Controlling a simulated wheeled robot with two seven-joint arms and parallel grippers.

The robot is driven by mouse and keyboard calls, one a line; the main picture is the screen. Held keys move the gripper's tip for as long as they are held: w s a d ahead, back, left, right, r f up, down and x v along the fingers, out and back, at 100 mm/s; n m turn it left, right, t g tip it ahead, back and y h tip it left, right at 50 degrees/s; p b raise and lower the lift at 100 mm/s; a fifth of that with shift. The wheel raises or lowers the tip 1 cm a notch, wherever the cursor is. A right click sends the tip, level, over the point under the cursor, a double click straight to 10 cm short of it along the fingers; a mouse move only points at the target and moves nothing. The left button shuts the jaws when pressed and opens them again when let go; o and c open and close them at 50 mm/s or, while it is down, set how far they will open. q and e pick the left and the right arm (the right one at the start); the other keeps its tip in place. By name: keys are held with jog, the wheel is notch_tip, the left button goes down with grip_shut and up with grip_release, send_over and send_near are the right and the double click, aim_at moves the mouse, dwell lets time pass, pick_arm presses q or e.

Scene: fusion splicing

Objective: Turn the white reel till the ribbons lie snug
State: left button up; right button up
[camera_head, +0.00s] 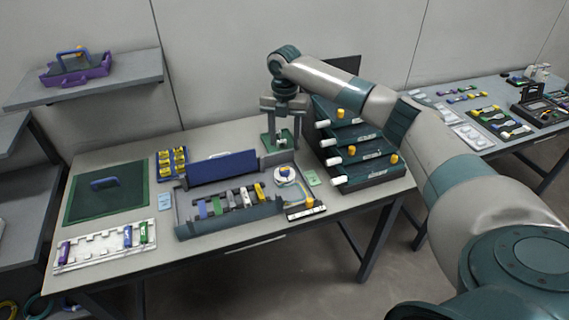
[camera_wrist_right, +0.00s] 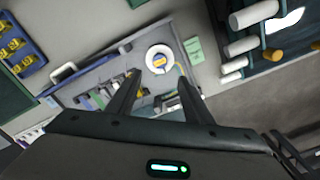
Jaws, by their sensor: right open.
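The white reel (camera_head: 285,174) sits at the right end of the grey splice tray (camera_head: 184,228), with a small blue and orange piece at its middle. In the right wrist view the reel (camera_wrist_right: 149,58) is a white ring just beyond my fingertips. A thin yellow ribbon (camera_wrist_right: 179,70) runs beside the reel. Whether the ribbons lie snug is too small to tell. My right gripper (camera_head: 281,148) points down above the back of the table, behind the reel in the head view. In the wrist view its fingers (camera_wrist_right: 159,80) are apart with nothing between them. My left gripper is out of view.
A rack of dark drawers (camera_head: 358,160) with white and orange knobs stands close to the right of the reel. A raised blue lid (camera_head: 222,168) stands behind the tray. A green card (camera_head: 312,177) lies beside the reel. A white holder (camera_head: 100,246) lies front left.

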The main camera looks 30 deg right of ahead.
aim_at(285, 169)
notch_tip(285, 169, down, 11)
jog(key=p, duration=0.2)
jog(key=shift+f+p, duration=0.2)
jog(key=shift+p, duration=0.1)
jog(key=c, duration=1.1)
